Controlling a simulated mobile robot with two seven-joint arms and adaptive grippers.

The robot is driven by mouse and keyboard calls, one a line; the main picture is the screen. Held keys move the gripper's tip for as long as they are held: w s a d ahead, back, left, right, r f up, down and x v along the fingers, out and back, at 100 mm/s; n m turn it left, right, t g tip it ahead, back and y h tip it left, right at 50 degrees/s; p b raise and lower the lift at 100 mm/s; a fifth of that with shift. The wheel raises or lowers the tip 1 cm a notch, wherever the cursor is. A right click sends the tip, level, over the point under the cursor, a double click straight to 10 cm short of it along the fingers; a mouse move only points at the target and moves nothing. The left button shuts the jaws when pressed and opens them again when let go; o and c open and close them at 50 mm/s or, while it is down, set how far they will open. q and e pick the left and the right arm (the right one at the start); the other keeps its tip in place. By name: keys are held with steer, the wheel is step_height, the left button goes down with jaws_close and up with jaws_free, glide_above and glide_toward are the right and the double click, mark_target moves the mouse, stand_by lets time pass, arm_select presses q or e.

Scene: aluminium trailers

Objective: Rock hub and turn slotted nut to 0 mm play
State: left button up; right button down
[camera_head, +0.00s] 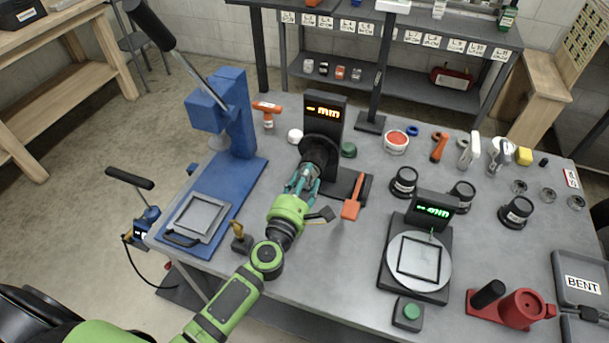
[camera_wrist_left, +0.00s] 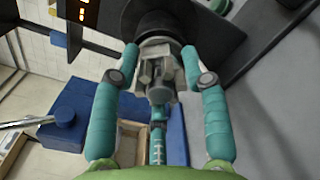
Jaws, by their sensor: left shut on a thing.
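The hub (camera_head: 318,144) is a dark round part on a black upright stand with an orange display (camera_head: 323,111). The display reads a dash and "mm". In the left wrist view the hub (camera_wrist_left: 165,22) is a dark disc with a grey slotted nut (camera_wrist_left: 158,75) at its centre. My left gripper (camera_head: 307,172) comes from the front, its teal fingers shut around the hub's nut end. In the left wrist view the fingers of my left gripper (camera_wrist_left: 158,65) lie on both sides of the nut. My right gripper is not in view.
A blue press (camera_head: 228,120) stands left of the stand. An orange-handled tool (camera_head: 352,200) lies just right of the stand. A round-plate gauge (camera_head: 417,260) with a green display, several black cylinders and a red fixture (camera_head: 512,304) occupy the right side.

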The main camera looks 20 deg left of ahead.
arm_select(q)
steer(key=m, duration=0.2)
steer(key=m+p, duration=0.1)
steer(key=m, duration=0.2)
steer(key=r+m+p, duration=0.1)
steer(key=m, duration=0.1)
steer(key=shift+w+d, duration=0.1)
steer(key=shift+d, duration=0.05)
steer(key=m+p, duration=0.1)
steer(key=m, duration=0.3)
steer(key=shift+f+p, duration=0.15)
steer(key=shift+p, duration=0.2)
steer(key=shift+f+m, duration=0.1)
steer(key=shift+m, duration=0.9)
steer(key=shift+f, duration=0.1)
steer(key=o, duration=1.2)
steer(key=shift+c, duration=0.2)
steer(key=shift+d+f, duration=0.1)
steer(key=shift+d, duration=0.05)
